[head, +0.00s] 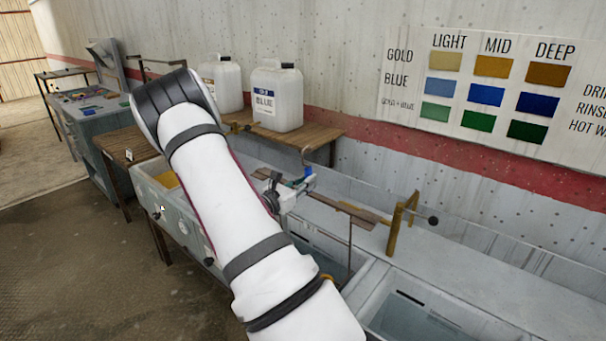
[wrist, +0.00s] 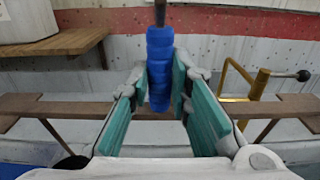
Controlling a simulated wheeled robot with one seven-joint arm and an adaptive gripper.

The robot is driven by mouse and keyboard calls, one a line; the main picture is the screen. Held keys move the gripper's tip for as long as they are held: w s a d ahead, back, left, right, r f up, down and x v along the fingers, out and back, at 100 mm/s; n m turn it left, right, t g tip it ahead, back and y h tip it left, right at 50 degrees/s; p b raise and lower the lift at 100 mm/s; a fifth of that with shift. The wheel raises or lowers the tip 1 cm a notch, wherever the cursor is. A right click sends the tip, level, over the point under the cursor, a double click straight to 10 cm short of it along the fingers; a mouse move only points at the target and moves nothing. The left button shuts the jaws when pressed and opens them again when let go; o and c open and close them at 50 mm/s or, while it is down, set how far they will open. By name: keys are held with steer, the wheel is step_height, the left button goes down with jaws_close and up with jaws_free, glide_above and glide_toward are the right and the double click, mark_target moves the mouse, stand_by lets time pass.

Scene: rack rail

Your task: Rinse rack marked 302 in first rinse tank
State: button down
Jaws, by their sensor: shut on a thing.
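My gripper (head: 300,186) is over the tank row in the head view, partly behind my own arm. Its teal pads, in the wrist view (wrist: 160,100), are closed around a blue grip (wrist: 160,58) on a dark upright rod. The blue grip also shows in the head view (head: 308,172), with a metal hook (head: 305,153) above it. A brown bar (head: 345,209) runs crosswise by the gripper, with a thin rod hanging from it. No 302 marking is readable. A tank with water (head: 335,257) lies below; another tank (head: 420,318) is to its right. I cannot tell which is the first rinse.
A yellow bracket with a black-knobbed lever (head: 398,222) stands on the tank edge, right of the gripper. White jugs (head: 277,97) stand on a wooden shelf (head: 325,135) behind. A colour chart (head: 490,85) is on the wall. Floor at left is clear.

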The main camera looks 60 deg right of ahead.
step_height(320, 180, down, 8)
steer(key=b, duration=0.1)
steer(key=shift+f+b, duration=0.25)
steer(key=shift+b, duration=0.1)
steer(key=shift+a, duration=0.1)
stand_by(0.3)
steer(key=shift+a+p, duration=0.3)
steer(key=shift+a, duration=0.4)
steer(key=shift+d, duration=0.15)
steer(key=shift+s+d, duration=0.1)
steer(key=shift+d, duration=1.4)
steer(key=shift+r, duration=0.1)
stand_by(1.7)
